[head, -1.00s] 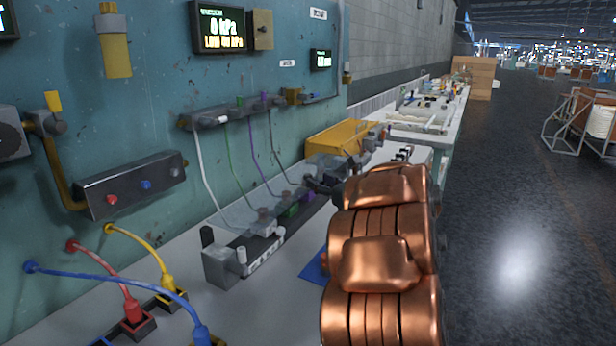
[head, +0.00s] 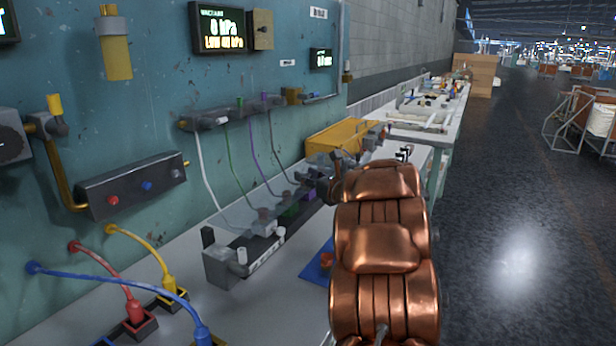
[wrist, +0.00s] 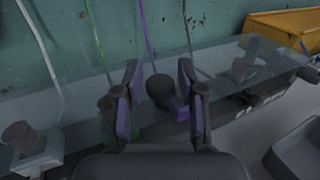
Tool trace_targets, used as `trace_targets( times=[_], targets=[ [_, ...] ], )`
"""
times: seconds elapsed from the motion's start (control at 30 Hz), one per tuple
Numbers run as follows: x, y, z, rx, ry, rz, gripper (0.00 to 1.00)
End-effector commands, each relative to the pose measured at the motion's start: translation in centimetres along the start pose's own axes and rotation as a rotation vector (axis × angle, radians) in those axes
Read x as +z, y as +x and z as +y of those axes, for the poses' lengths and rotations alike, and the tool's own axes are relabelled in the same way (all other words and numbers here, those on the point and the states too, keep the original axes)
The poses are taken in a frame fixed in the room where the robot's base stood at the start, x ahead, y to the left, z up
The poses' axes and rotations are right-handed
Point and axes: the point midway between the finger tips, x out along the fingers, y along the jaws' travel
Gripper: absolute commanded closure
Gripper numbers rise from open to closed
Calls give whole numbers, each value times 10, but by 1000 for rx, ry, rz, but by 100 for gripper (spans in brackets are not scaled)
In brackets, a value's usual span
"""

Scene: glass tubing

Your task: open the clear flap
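The clear flap (wrist: 228,68) is a see-through sheet crossing the wrist view, over a row of connectors with coloured tubes. It looks lowered over them; its exact tilt is hard to tell. My gripper (wrist: 159,82) is open, its two dark, purple-sided fingers apart. A dark round knob on a purple base (wrist: 162,92) shows between the fingers in this view. I cannot tell whether the fingers touch it or the flap. In the head view my gripper is small and partly hidden beside my copper arm.
A teal wall with tube fittings (head: 215,118) stands behind the bench. A yellow box (head: 336,138) is at the bench's back right. A dark grey tray (wrist: 298,148) lies at right in the wrist view. Red, yellow and blue cables (head: 125,275) lie at front left.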

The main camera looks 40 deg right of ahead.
Motion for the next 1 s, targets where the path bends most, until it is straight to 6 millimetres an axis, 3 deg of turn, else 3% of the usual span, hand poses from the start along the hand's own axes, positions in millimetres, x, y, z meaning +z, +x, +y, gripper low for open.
trace_targets(
  times=[0.03, 0.33, 0.8, 1.0],
  targets=[
    [0, 0, 0, 0, 0, 0, 69],
    [0, 0, 0, 0, 0, 0, 100],
    [1, -1, -1, -2, -2, 1, 100],
    [5, -6, -12, -20, -14, 25, 100]
  ],
)
